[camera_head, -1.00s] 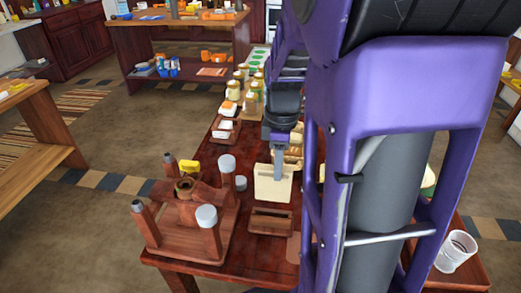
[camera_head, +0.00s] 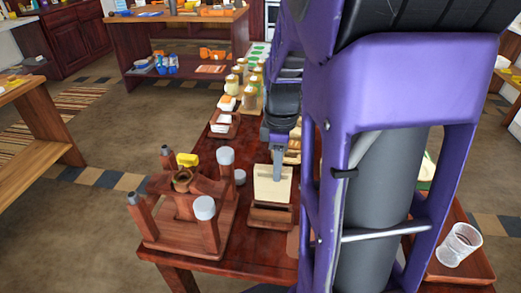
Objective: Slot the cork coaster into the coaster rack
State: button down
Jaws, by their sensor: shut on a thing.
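The cork coaster (camera_head: 272,188) is a pale cream square, held upright in the middle of the table. My gripper (camera_head: 277,172) reaches down from above and is shut on its top edge. The coaster rack (camera_head: 270,218) is a small dark wooden holder just below the coaster. The coaster's lower edge meets the rack's back top edge in the picture. I cannot tell whether it is inside the slot or just above or behind it. The far finger is hidden behind the coaster.
A wooden stand with upright posts and white-capped pieces (camera_head: 187,215) is close on the left. Jars (camera_head: 249,96) line the back. A clear glass (camera_head: 458,245) is at the right. My arm hides the table's right part.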

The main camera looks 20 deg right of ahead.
aim_at(277, 187)
jog(key=shift+f+b, duration=0.75)
jog(key=shift+f, duration=2.6)
jog(key=c, duration=0.6)
grip_release()
jog(key=shift+o, duration=0.4)
